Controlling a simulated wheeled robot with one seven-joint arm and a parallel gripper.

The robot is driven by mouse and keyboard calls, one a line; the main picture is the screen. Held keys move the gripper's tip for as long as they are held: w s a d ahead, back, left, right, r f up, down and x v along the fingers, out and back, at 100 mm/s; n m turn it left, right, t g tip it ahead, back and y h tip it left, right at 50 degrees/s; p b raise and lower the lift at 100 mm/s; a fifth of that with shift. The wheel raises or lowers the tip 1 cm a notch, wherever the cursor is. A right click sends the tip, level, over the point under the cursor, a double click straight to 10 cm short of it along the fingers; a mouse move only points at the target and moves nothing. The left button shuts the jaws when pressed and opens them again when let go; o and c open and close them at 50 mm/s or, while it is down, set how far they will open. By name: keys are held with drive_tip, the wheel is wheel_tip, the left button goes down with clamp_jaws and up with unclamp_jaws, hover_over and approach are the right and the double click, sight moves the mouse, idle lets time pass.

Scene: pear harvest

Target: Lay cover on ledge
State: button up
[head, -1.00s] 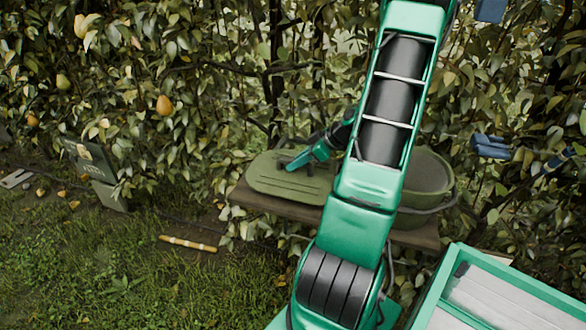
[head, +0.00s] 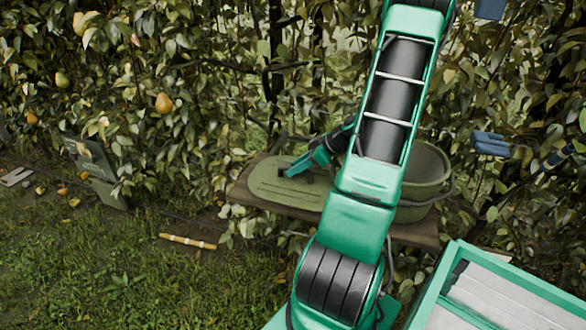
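The cover (head: 265,187) is a flat olive-green lid with grooves and a dark handle near its middle. It lies over the left part of the brown wooden ledge (head: 417,234), and its right part is hidden behind my arm. My gripper (head: 291,171) is at the cover's handle, just above its surface. Whether its fingers are closed on the handle is too small to tell. Right of my arm, an olive-green tub (head: 432,180) with a dark side handle stands on the ledge, its rim open.
A leafy pear hedge rises close behind the ledge, with a pear (head: 163,103) hanging at left.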

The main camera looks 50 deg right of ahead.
drive_tip(key=shift+o, duration=0.3)
drive_tip(key=shift+r, duration=0.25)
drive_tip(key=v, duration=1.2)
drive_tip(key=a+r+m+g+h, duration=0.1)
drive_tip(key=a+m+g, duration=0.15)
drive_tip(key=a, duration=0.45)
drive_tip(key=a+r+m+g, duration=0.1)
drive_tip(key=a+r+g, duration=0.15)
drive_tip(key=a, duration=0.35)
drive_tip(key=s+a+r+m+g+h, duration=0.2)
drive_tip(key=s+a+m, duration=0.5)
drive_tip(key=s+a, duration=0.5)
drive_tip(key=shift+s+r+g, duration=0.45)
drive_tip(key=shift+r+g, duration=0.25)
drive_tip(key=shift+a, duration=0.1)
